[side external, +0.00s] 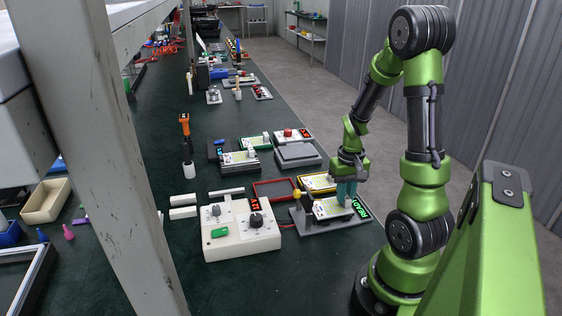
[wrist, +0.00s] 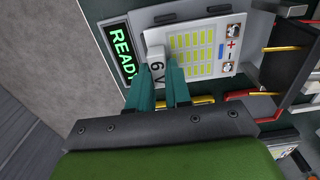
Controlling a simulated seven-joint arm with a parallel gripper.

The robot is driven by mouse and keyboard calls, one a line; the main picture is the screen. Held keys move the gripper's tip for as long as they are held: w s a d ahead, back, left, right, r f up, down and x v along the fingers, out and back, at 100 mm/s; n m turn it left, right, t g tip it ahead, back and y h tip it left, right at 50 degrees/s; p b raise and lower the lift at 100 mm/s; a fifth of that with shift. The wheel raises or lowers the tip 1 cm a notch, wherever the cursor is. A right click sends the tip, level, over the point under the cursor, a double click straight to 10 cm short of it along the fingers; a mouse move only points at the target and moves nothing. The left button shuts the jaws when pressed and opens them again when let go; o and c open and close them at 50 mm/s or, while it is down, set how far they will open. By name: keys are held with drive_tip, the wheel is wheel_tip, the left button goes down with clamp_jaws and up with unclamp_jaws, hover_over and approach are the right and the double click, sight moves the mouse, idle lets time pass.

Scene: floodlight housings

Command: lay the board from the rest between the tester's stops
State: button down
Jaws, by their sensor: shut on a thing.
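The board (wrist: 200,48) is white with rows of yellow LEDs, plus and minus marks and a raised block marked 6 V. My gripper (wrist: 160,72) is shut on that block, one teal finger on each side. In the side view the board (side external: 326,209) is at the tester (side external: 312,228), a grey plate with a green READY display (side external: 361,208). My gripper (side external: 346,195) points down over it. Dark stops (wrist: 165,18) show along one edge of the board in the wrist view. I cannot tell whether the board rests flat on the plate; the fingers hide part of it.
A cream control box (side external: 238,232) with knobs and a red display stands left of the tester. A yellow-edged frame (side external: 314,182) and a red frame (side external: 272,190) lie just behind. A grey block (side external: 297,154) and other boards stand farther back.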

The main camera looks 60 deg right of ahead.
drive_tip(key=shift+f, duration=0.55)
idle(0.4)
drive_tip(key=c, duration=1)
unclamp_jaws()
wheel_tip(320, 180, up, 16)
drive_tip(key=w+a+r+n+t, duration=0.1)
drive_tip(key=a+t, duration=0.1)
drive_tip(key=a, duration=0.6)
drive_tip(key=w+a+r+n+t+y, duration=0.1)
drive_tip(key=w+a+r+n+t, duration=0.1)
drive_tip(key=a, duration=0.6)
drive_tip(key=w+a+r+n+t+y, duration=0.1)
drive_tip(key=a+r+n+t, duration=0.1)
drive_tip(key=a, duration=0.7)
drive_tip(key=shift+w+r+t, duration=0.15)
drive_tip(key=shift+r+t, duration=0.1)
drive_tip(key=shift+t, duration=0.35)
